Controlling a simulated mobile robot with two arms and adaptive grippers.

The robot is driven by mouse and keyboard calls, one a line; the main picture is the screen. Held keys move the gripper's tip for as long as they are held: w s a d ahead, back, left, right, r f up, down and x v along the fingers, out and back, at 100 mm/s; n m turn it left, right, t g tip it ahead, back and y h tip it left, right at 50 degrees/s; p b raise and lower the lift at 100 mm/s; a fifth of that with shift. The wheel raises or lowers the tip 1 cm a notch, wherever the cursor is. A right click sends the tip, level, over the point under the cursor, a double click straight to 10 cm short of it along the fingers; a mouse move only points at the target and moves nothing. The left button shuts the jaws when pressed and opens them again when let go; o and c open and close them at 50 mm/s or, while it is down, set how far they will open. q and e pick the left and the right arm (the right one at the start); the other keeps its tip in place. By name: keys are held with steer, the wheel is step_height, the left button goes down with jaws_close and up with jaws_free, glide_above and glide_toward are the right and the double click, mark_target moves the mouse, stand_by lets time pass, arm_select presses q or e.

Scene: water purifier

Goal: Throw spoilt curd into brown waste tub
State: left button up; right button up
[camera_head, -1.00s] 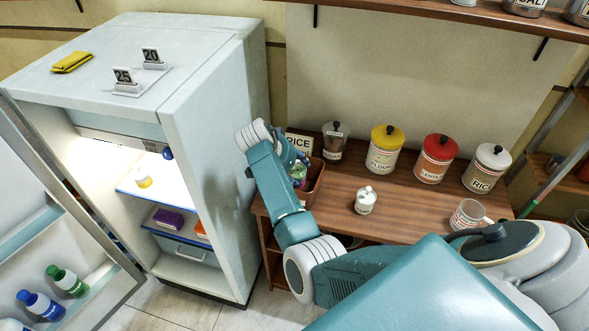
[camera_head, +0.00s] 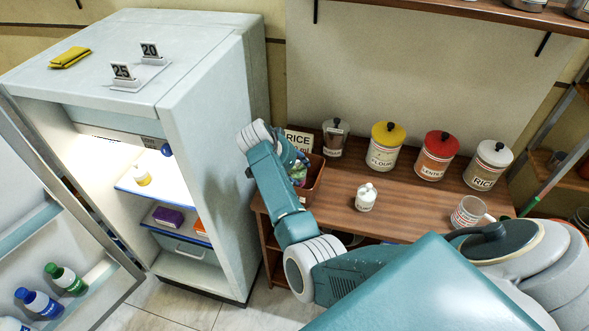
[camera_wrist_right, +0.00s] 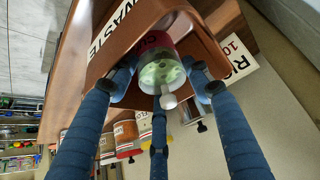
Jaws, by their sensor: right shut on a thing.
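The brown waste tub (camera_head: 317,180) stands at the left end of the wooden counter, beside the fridge. My left gripper is not in view.
The open fridge (camera_head: 215,120) stands left, with a small pot (camera_head: 142,176) on its shelf. A white lidded jar (camera_head: 366,197) and a mug (camera_head: 468,212) stand on the counter (camera_head: 410,205). Several canisters, including a yellow-lidded one (camera_head: 386,148), line the back.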

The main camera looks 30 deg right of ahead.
steer(key=o, duration=1.3)
steer(key=shift+o, duration=0.4)
